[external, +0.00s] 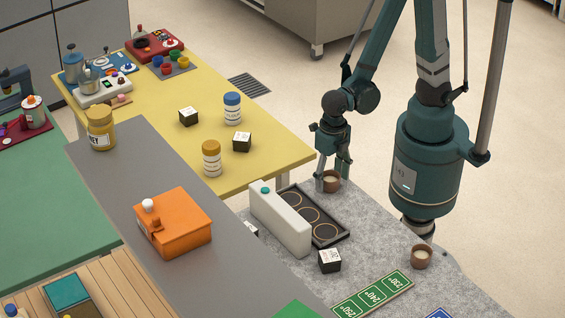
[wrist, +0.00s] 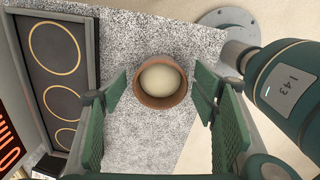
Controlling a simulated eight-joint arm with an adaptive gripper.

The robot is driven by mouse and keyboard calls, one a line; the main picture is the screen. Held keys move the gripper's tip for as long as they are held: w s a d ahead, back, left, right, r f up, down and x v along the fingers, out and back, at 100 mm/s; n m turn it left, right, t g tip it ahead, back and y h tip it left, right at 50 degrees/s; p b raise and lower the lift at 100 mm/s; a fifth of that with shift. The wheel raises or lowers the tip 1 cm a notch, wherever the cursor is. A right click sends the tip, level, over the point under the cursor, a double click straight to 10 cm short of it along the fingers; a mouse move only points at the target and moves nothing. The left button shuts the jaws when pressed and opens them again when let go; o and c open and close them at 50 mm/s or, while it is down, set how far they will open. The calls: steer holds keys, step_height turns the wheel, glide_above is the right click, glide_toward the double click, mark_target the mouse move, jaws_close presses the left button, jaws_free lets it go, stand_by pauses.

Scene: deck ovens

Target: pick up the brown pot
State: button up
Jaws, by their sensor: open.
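A small brown pot (external: 331,184) with pale contents stands near the far corner of the grey speckled counter, next to the black tray with rings. In the wrist view the brown pot (wrist: 161,82) is upright between the fingers, towards their tips. My gripper (external: 333,172) points down over this pot with its fingers open. In the wrist view my gripper (wrist: 162,88) shows green pads on both sides of the pot, with a gap at each side. A second, similar brown pot (external: 422,257) stands on the counter's right side.
A black tray with rings (external: 345,236) and a white panel (external: 279,220) stand left of the near pot. A dark cube with a white top (external: 330,261) and a green number sign (external: 373,294) lie nearer the front. Yellow table (external: 275,155) stands behind.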

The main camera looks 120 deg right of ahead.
mark_target(331, 176)
stand_by(0.4)
steer(key=c, duration=1.1)
steer(key=shift+r, duration=0.2)
steer(key=shift+r+p, duration=1.25)
steer(key=shift+r, duration=3.6)
